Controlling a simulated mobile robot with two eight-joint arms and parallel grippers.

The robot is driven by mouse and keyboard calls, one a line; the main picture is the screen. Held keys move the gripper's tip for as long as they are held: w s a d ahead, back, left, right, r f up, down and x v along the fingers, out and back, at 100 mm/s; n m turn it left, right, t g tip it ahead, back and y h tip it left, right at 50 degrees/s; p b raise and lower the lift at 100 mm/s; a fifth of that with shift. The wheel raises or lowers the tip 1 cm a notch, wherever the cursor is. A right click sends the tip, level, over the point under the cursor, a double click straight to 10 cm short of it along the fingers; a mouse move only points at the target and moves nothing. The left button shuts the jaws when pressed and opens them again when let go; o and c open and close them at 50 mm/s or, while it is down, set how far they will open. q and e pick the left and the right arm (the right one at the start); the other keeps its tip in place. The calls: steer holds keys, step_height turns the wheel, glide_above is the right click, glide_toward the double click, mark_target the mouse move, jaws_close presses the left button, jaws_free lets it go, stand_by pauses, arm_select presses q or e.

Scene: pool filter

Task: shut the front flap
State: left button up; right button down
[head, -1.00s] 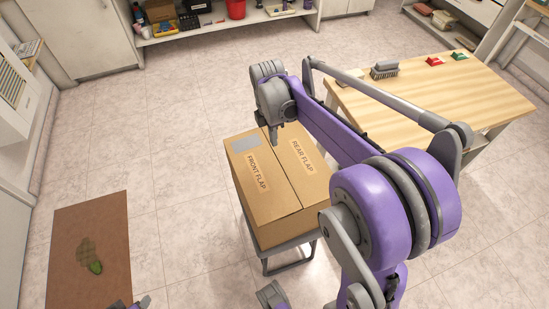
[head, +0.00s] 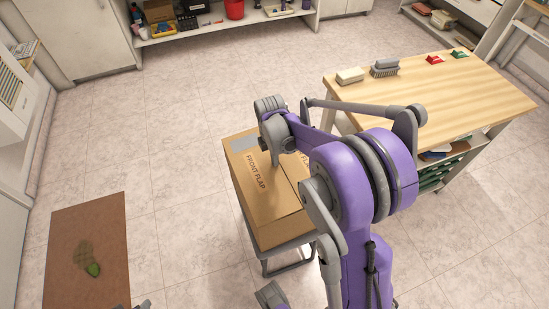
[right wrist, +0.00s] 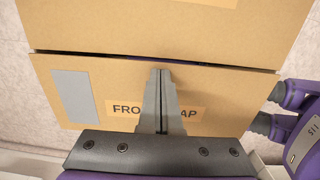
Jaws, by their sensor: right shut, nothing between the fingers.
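The cardboard box (head: 277,232) stands on a grey stool. Its front flap (head: 262,178), with a printed label and a grey patch, lies across the top and looks about level. In the right wrist view the front flap (right wrist: 95,95) meets the rear flap (right wrist: 110,32) along a dark, narrow gap. My right gripper (right wrist: 166,72) is shut and empty, over the front flap's label, with its tips near the gap. I cannot tell whether the tips touch the cardboard. In the head view my right arm hides much of the rear flap.
A brown mat (head: 88,240) lies on the floor at left. Shelves line the back wall.

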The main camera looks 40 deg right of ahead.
steer(key=shift+f, duration=0.1)
steer(key=shift+f+b, duration=0.35)
steer(key=shift+f, duration=0.05)
steer(key=shift+r, duration=0.1)
